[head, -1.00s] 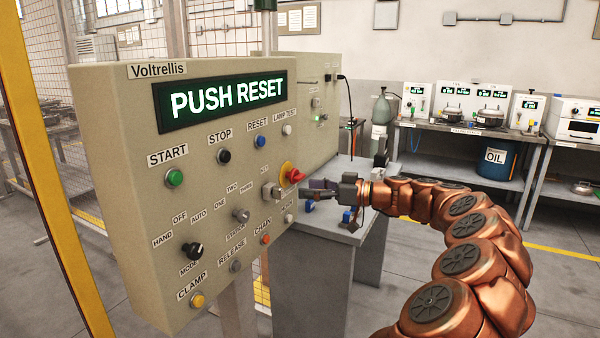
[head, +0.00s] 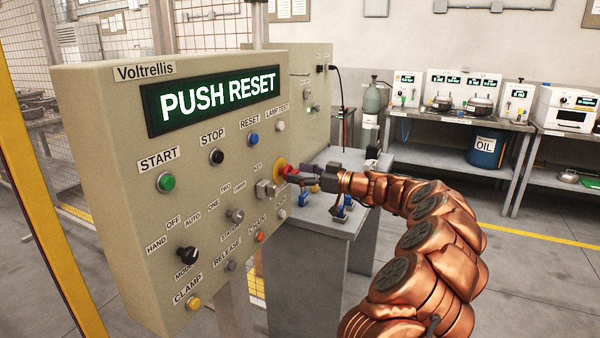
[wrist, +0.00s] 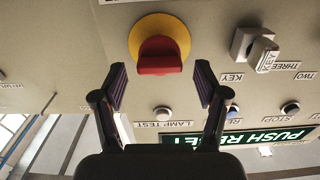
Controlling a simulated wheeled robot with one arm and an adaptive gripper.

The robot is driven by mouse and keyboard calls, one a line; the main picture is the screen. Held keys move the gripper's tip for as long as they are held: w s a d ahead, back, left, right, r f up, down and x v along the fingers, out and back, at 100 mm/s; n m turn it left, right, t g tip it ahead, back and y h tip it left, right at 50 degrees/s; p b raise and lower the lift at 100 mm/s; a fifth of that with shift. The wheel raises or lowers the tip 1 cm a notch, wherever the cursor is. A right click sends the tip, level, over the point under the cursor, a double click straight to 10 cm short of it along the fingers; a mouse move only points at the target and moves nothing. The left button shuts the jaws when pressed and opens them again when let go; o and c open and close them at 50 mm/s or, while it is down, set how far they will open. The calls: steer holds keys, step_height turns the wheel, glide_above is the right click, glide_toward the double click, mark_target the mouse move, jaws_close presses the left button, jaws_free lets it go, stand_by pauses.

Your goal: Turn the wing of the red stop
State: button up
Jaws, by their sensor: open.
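The red stop (wrist: 160,58) is a red wing on a round yellow base (wrist: 160,30) on the control panel. In the wrist view it sits just beyond my gripper (wrist: 160,80), centred between the two fingertips. My gripper is open, with one finger on each side of the wing's line and no clear contact. In the head view the red stop (head: 287,170) is at the panel's right side, and my gripper (head: 290,178) reaches it from the right and partly covers it. The panel display (head: 210,102) reads PUSH RESET.
A key switch (wrist: 254,45) sticks out of the panel near the stop. The blue RESET button (head: 253,139) and white LAMP TEST button (head: 281,127) are close by. A grey table (head: 320,225) stands below my gripper. A yellow post (head: 45,200) is at the left.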

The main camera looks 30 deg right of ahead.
steer(key=c, duration=1.2)
steer(key=shift+o, duration=0.2)
steer(key=shift+f+m+b, duration=0.15)
steer(key=shift+m+b, duration=0.15)
steer(key=shift+b, duration=0.25)
steer(key=shift+w+d+m+b, duration=0.1)
steer(key=shift+m+b, duration=1.6)
steer(key=shift+m, duration=1.5)
